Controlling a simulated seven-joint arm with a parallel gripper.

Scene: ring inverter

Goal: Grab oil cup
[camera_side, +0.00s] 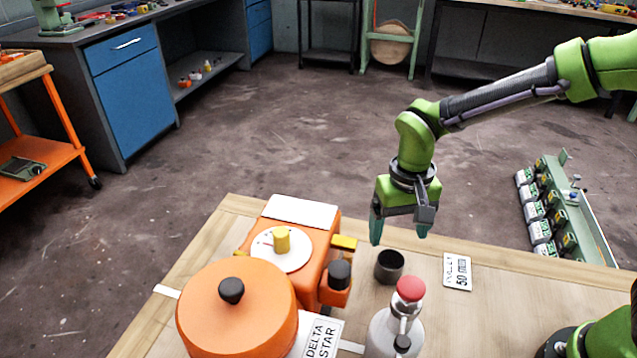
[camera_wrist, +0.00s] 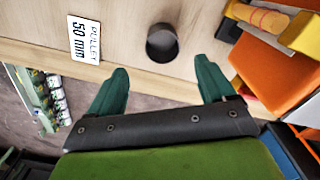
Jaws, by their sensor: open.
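A small dark grey cup (camera_side: 389,266), which I take to be the oil cup, stands upright on the wooden table, right of the orange machine. It also shows in the wrist view (camera_wrist: 162,44), above and between my fingertips. My gripper (camera_side: 399,238) is open and empty, above the table's back edge and close to the cup, apart from it. In the wrist view my green fingers (camera_wrist: 163,80) are spread wide with nothing between them. I cannot tell what is inside the cup.
The orange machine (camera_side: 318,262) with a black knob (camera_side: 340,274) stands left of the cup. A silver bottle with a red cap (camera_side: 410,289) stands in front of it. A "50 mm" pulley card (camera_side: 457,272) lies to the right, with bare wood (camera_side: 500,310) beyond.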

